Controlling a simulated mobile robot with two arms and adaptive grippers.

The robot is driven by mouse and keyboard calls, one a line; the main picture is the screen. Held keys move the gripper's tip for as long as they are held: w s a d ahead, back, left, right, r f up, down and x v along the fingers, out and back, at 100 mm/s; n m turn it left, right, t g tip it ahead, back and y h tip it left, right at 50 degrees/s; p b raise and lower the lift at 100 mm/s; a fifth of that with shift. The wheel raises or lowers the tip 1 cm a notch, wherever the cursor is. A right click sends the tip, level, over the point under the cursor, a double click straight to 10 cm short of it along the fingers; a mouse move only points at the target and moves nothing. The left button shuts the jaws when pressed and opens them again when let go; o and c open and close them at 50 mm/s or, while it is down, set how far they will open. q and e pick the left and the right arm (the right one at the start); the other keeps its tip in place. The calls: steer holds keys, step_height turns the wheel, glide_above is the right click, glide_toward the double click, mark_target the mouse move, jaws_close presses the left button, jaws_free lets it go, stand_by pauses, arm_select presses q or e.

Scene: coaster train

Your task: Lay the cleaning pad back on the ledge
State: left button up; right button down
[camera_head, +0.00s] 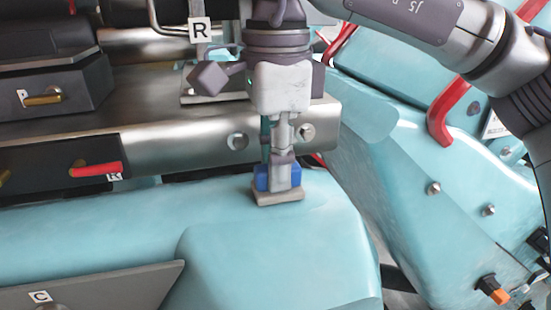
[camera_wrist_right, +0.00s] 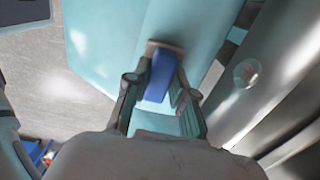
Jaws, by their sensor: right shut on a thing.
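The cleaning pad has a blue grip block (camera_head: 264,178) on a beige base (camera_head: 278,197). It is at the right end of a turquoise surface, just below the steel beam; I cannot tell whether its base touches that surface. My right gripper (camera_head: 282,180) points down and is shut on the blue block. In the right wrist view the blue block (camera_wrist_right: 160,76) lies between the fingers, with the beige base (camera_wrist_right: 165,46) beyond their tips. My left gripper is not in view. I cannot tell for sure which surface is the ledge.
A steel beam (camera_head: 200,140) with round bolts runs behind the pad. A red handle (camera_head: 96,169) is on a dark panel at left, and a yellow handle (camera_head: 43,100) sits on a dark box. A grey plate marked C (camera_head: 90,290) is at front left. The turquoise top (camera_head: 130,220) is bare.

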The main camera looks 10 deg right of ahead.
steer(key=c, duration=1)
jaws_free()
steer(key=shift+a, duration=0.1)
step_height(320, 180, up, 6)
steer(key=shift+r, duration=0.25)
step_height(320, 180, up, 6)
steer(key=shift+s+f+p, duration=0.1)
steer(key=shift+f+p, duration=0.1)
steer(key=shift+p, duration=0.65)
